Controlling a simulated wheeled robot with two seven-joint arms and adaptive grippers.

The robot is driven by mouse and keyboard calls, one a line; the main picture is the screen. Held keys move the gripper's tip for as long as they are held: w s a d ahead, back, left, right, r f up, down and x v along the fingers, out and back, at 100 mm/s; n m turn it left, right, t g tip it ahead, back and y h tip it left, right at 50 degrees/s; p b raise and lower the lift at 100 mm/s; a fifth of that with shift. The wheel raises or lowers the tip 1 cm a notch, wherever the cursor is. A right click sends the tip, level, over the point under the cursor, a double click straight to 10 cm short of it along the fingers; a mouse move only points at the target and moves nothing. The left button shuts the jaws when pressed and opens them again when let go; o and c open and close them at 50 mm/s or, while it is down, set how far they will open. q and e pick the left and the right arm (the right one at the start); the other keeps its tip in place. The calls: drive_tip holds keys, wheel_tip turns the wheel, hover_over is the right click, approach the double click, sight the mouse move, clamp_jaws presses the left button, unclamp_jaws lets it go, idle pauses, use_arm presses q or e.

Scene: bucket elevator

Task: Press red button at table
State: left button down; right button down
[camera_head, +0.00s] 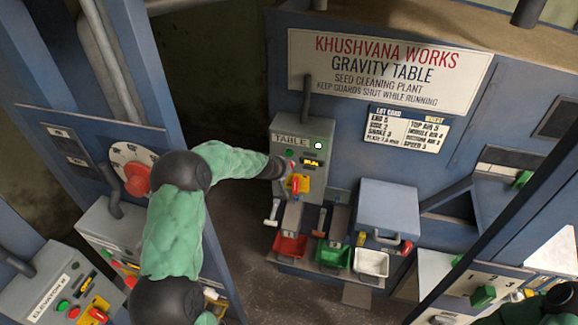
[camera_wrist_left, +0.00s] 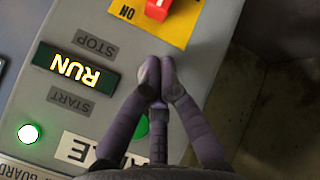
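The grey control box marked TABLE (camera_head: 318,126) stands at the centre of the head view. In the left wrist view its RUN display (camera_wrist_left: 76,67) is lit, between the STOP label (camera_wrist_left: 96,42) and the START label (camera_wrist_left: 71,101). A round green lamp (camera_wrist_left: 29,133) glows. My left gripper (camera_wrist_left: 157,72) is shut and empty, its fingertips together at the box face beside the STOP label. No red button shows there; the fingers cover that spot. I cannot tell whether they touch the face. My right gripper is out of view.
A red switch (camera_wrist_left: 158,9) on a yellow plate (camera_wrist_left: 182,22) is close beyond the fingertips. Below the box are a red bin (camera_head: 290,247), a green bin (camera_head: 332,256) and a white bin (camera_head: 371,263). Another panel with buttons (camera_head: 75,300) stands at lower left.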

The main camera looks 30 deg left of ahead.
use_arm(q)
drive_tip(key=shift+w+a+p, duration=0.15)
drive_tip(key=shift+w+p, duration=0.2)
drive_tip(key=shift+w, duration=0.05)
idle(0.9)
drive_tip(key=shift+s, duration=0.1)
idle(0.4)
drive_tip(key=shift+s+d+b, duration=0.25)
drive_tip(key=shift+s+b, duration=0.4)
drive_tip(key=shift+s, duration=0.05)
drive_tip(key=s+b, duration=0.1)
drive_tip(key=s, duration=0.1)
drive_tip(key=s+d+b, duration=0.1)
drive_tip(key=s+b, duration=0.1)
drive_tip(key=s, duration=0.1)
drive_tip(key=shift+d, duration=0.1)
